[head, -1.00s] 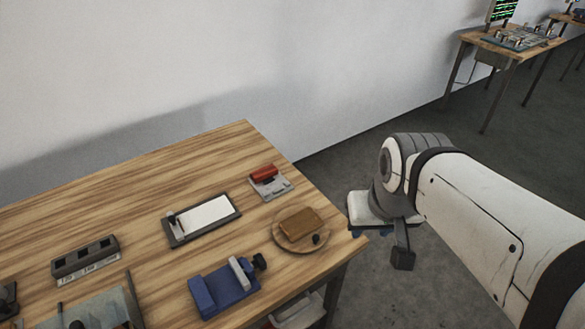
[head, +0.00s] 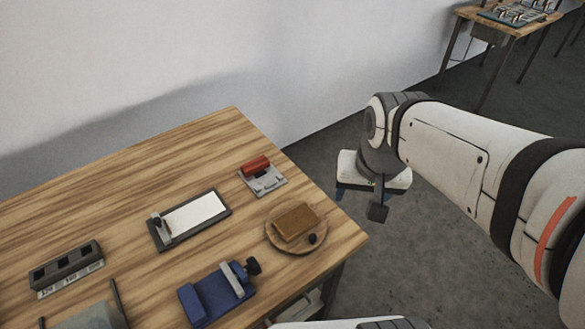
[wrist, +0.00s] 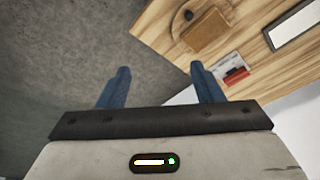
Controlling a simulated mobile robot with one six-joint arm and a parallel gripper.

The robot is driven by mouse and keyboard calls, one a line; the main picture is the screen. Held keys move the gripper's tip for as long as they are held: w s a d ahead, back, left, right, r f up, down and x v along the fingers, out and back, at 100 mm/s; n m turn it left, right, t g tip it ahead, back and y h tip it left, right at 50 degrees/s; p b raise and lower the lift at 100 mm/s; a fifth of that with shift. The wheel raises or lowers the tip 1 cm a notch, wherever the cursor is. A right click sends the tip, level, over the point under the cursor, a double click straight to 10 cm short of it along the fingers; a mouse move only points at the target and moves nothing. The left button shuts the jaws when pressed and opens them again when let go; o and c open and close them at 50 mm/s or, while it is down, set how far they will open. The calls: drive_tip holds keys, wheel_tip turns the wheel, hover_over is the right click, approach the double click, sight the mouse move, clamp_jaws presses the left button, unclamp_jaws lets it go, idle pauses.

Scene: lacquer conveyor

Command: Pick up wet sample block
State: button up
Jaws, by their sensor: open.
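A brown block (head: 297,219), the likeliest wet sample block, lies on a round wooden plate (head: 272,241) near the table's right corner. A small black knob sits beside it on the plate. The block also shows at the top of the wrist view (wrist: 205,32). My gripper (head: 362,192) hangs past the table's right edge, over the floor, to the right of the block and apart from it. In the wrist view its two blue fingers (wrist: 162,76) are spread, with only grey floor and the table's side between them.
A red-topped grey device (head: 262,176) stands behind the plate. A framed white panel (head: 194,215), a blue clamp-like fixture (head: 218,293) and a dark slotted holder (head: 66,265) lie on the wooden table (head: 130,170). A wall rises behind. Another table (head: 510,28) stands far right.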

drive_tip(key=shift+o, duration=1.4)
drive_tip(key=w+a+f+m+g+b, duration=0.1)
drive_tip(key=w+a+f+m+b, duration=0.1)
drive_tip(key=w+a+f+m, duration=0.2)
wheel_tip(320, 180, down, 3)
drive_tip(key=shift+w+a+f+m+g+b, duration=0.2)
drive_tip(key=shift+w+a+m+g+b, duration=0.25)
drive_tip(key=shift+w, duration=0.8)
drive_tip(key=m+b, duration=0.2)
drive_tip(key=m, duration=0.2)
hover_over(296, 220)
drive_tip(key=shift+g, duration=0.45)
drive_tip(key=f, duration=0.7)
drive_tip(key=shift+d+f, duration=0.15)
drive_tip(key=shift+d, duration=0.15)
drive_tip(key=shift+m, duration=0.25)
drive_tip(key=f, duration=0.5)
drive_tip(key=f+p, duration=0.1)
drive_tip(key=f, duration=0.1)
drive_tip(key=shift+a+f, duration=0.25)
drive_tip(key=shift+f, duration=0.1)
drive_tip(key=c, duration=0.8)
